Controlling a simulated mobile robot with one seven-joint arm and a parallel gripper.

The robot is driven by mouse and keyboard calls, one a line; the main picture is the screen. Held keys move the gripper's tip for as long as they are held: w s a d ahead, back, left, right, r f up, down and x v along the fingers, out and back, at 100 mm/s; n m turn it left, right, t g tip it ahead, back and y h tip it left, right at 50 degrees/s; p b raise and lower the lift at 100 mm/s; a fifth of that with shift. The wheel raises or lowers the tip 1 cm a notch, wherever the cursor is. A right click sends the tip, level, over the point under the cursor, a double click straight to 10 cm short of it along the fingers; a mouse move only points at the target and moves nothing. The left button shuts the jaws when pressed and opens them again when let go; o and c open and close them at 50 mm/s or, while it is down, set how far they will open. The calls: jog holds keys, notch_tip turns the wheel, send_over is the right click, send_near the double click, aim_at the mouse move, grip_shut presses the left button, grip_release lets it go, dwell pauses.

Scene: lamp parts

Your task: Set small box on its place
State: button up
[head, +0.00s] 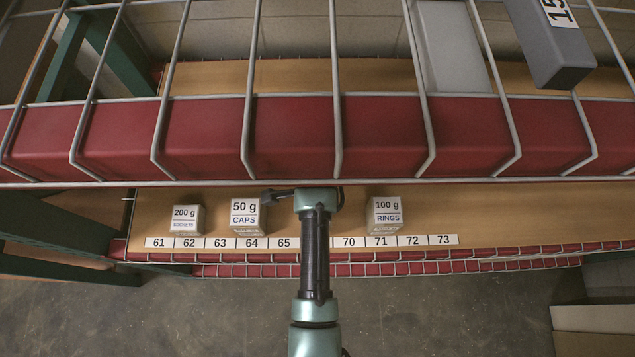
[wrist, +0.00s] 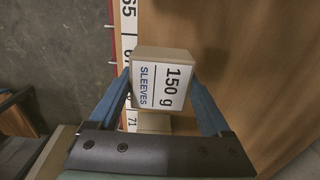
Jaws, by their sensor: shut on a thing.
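My gripper (wrist: 162,88) is shut on a small whitish box (wrist: 160,63) labelled "150 g SLEEVES" in the wrist view, with one blue finger on each side. The box is over or on the wooden shelf beside the number strip, between labels 65 and 71; I cannot tell whether it touches the shelf. In the head view my arm hides the gripper, the held box and the labels between 65 and 70.
On the shelf (head: 520,215) stand the boxes "200 g SOCKETS" (head: 187,220) near 62, "50 g CAPS" (head: 246,215) near 64 and "100 g RINGS" (head: 385,214) near 71. The number strip (head: 200,242) runs along the front edge. A red-edged wire shelf (head: 390,130) overhangs them.

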jog(key=shift+f, duration=1.9)
jog(key=shift+f+b, duration=0.15)
jog(key=shift+b, duration=0.15)
jog(key=o, duration=1.3)
notch_tip(320, 180, up, 12)
jog(key=shift+r+p, duration=0.2)
jog(key=shift+p, duration=0.6)
